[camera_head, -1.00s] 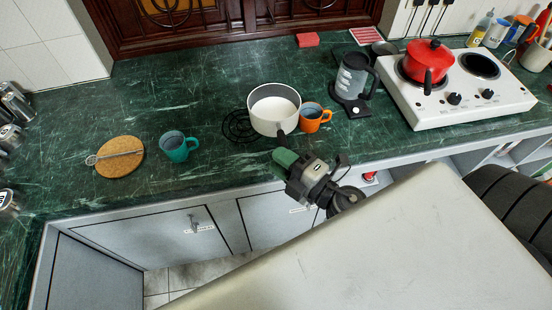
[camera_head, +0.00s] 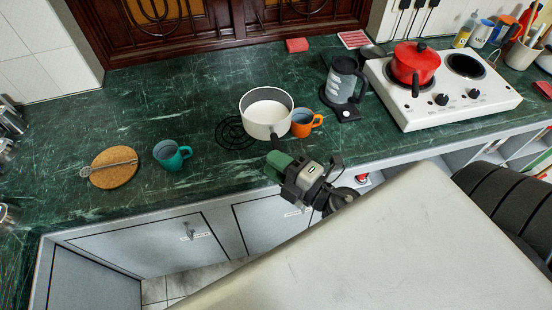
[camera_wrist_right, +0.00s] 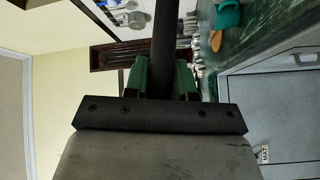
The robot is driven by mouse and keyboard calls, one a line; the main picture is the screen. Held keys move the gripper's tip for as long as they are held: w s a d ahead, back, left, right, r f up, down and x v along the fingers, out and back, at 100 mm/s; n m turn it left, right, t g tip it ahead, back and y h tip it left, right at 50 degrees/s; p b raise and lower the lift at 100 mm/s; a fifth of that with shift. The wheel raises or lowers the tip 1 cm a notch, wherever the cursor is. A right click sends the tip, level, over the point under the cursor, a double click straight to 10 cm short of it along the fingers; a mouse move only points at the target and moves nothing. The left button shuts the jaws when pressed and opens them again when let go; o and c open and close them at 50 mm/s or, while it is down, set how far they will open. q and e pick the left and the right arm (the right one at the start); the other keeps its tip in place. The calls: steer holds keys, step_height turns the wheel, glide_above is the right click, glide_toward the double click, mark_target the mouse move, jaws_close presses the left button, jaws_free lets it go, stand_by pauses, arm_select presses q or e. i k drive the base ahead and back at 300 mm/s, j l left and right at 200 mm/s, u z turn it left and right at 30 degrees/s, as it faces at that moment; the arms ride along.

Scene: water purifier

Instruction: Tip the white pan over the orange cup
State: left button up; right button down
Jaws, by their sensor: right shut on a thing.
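The white pan (camera_head: 266,125) is upright in the head view, its round opening facing up and showing a pale inside; I cannot tell how full it is. My right gripper (camera_head: 277,160) is shut on its dark handle (camera_head: 274,141), on the near side of the pan. The handle (camera_wrist_right: 164,50) also shows between the green fingers in the right wrist view. The orange cup (camera_head: 303,124) stands upright just right of the pan, its handle to the right. The pan overlaps the cup's left edge; I cannot tell if they touch. My left gripper is out of view.
A black wire trivet (camera_head: 230,135) lies left of the pan. A teal cup (camera_head: 168,156) and a round cork mat (camera_head: 113,176) are farther left. A kettle (camera_head: 343,80) and the white stove (camera_head: 430,109) with a red pot (camera_head: 414,67) stand to the right.

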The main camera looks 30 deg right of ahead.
mark_target(302, 118)
steer(key=z, duration=1.2)
steer(key=i, duration=0.1)
